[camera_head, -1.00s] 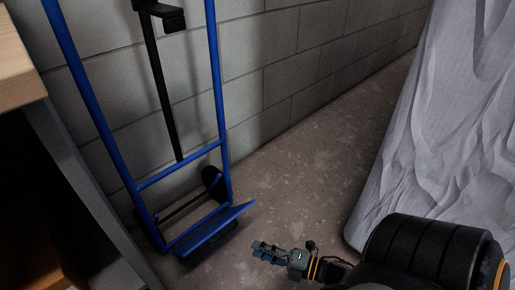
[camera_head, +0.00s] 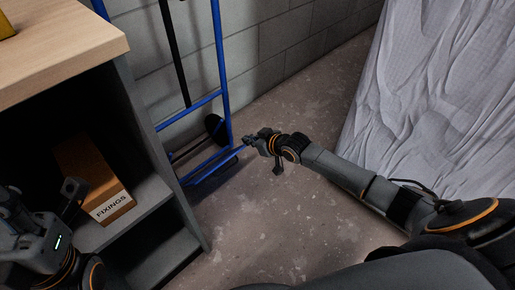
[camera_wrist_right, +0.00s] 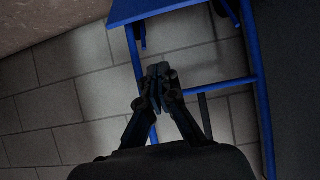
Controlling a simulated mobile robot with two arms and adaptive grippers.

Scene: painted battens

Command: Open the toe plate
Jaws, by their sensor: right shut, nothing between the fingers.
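A blue hand truck (camera_head: 222,70) leans upright against the block wall. Its blue toe plate (camera_head: 212,167) is low at its foot, tilted out from the frame; its exact angle is hard to tell. In the right wrist view the plate (camera_wrist_right: 150,9) is a blue panel at the top edge. My right gripper (camera_head: 250,140) is shut and empty, close to the plate's right end; I cannot tell whether they touch. It also shows shut in the wrist view (camera_wrist_right: 158,72). My left gripper (camera_head: 42,196) is at the lower left, fingers apart, in front of the shelf unit.
A shelf unit with a wooden top (camera_head: 60,55) stands left of the truck and holds a box marked FIXINGS (camera_head: 95,180). A grey draped sheet (camera_head: 440,100) is at the right. The concrete floor (camera_head: 300,200) between is clear.

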